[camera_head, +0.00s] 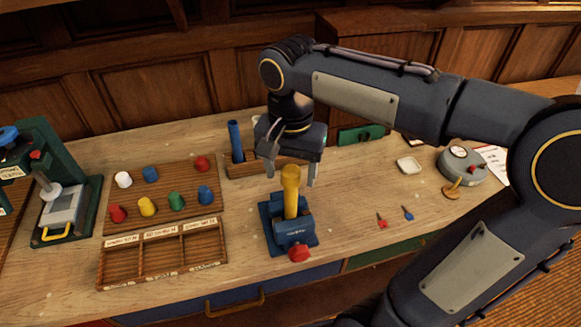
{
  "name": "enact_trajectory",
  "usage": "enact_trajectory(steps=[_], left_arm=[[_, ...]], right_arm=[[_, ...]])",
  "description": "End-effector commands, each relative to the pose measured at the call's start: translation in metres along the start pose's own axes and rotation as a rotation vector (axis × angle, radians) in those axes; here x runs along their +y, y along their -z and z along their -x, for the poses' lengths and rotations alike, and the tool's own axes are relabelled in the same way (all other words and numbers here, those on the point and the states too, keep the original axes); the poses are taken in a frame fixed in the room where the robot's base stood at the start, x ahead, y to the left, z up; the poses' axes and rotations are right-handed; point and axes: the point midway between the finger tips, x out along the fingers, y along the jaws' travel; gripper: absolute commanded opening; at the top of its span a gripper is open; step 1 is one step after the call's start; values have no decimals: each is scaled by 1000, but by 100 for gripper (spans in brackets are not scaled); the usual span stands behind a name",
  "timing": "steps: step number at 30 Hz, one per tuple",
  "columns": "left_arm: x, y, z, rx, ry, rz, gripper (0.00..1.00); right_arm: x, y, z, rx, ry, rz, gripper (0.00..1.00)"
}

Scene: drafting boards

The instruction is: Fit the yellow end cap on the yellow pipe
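A yellow pipe (291,205) stands upright in a blue vise (293,231) with a red knob. Its top part (290,174) looks wider than the shaft, like a yellow cap seated on it, but I cannot be sure it is a separate piece. My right gripper (291,176) points down over the pipe's top with its fingers apart, one on each side. A yellow cap-like piece (147,206) sits on the wooden board at the left, among pieces of other colours. My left gripper is not in view.
The wooden board (163,191) holds several coloured pieces. An empty compartment tray (160,259) lies in front of it. A blue pipe (235,140) stands in a rack behind the vise. A round gauge (461,161) is at the right. The bench right of the vise is mostly clear.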

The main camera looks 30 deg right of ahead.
Motion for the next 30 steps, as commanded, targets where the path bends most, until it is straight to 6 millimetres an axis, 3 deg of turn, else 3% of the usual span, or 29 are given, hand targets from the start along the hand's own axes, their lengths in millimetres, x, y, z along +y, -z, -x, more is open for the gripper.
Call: enact_trajectory(steps=[11, 22, 30], left_arm=[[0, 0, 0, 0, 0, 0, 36], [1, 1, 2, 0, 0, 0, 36], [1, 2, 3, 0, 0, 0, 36]], right_arm=[[0, 0, 5, 1, 1, 0, 65], [-1, 0, 64, 1, 3, 0, 65], [0, 0, 78, -1, -1, 1, 65]])
